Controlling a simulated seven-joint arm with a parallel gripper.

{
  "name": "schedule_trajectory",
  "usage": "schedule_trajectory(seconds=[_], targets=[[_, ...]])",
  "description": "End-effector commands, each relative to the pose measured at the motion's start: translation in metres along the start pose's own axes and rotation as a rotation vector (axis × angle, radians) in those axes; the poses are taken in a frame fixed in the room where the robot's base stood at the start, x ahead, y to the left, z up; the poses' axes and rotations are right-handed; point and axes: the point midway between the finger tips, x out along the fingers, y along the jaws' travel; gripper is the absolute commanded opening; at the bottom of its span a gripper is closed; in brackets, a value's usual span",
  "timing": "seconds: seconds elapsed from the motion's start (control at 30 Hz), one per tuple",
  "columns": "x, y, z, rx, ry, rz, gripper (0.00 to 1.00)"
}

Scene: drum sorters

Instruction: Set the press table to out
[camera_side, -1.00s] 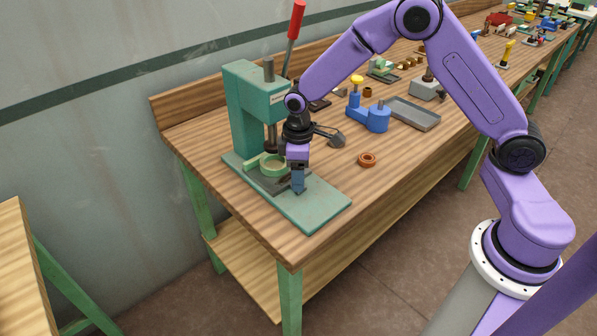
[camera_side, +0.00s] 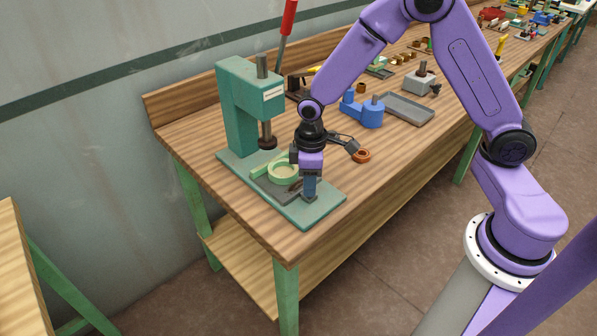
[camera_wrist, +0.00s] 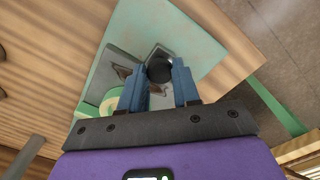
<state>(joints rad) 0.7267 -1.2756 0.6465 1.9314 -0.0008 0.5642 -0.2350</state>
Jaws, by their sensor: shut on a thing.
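The green press (camera_side: 236,108) stands at the near end of the bench, with its ram (camera_side: 267,141) raised over the base plate (camera_side: 322,207). The press table, a grey slide carrying a pale green ring (camera_side: 284,173), sits on the base plate, forward of the ram and clear of it. In the wrist view part of the ring (camera_wrist: 112,101) shows at left. My gripper (camera_side: 309,196) points down at the slide's front end. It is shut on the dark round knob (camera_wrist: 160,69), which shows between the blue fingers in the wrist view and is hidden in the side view.
The press's red-handled lever (camera_side: 289,18) stands up behind it. Bench top between press and ring is clear.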

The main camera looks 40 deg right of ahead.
Motion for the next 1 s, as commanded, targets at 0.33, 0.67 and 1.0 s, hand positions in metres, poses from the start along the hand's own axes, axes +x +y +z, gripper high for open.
schedule_trajectory(seconds=[0.33, 0.67, 1.0], targets=[[-0.001, -0.041, 0.038, -0.005, 0.000, -0.001, 0.00], [-0.001, -0.050, 0.048, -0.004, 0.004, 0.000, 0.00], [-0.001, -0.049, 0.048, -0.003, 0.003, 0.000, 0.57]])
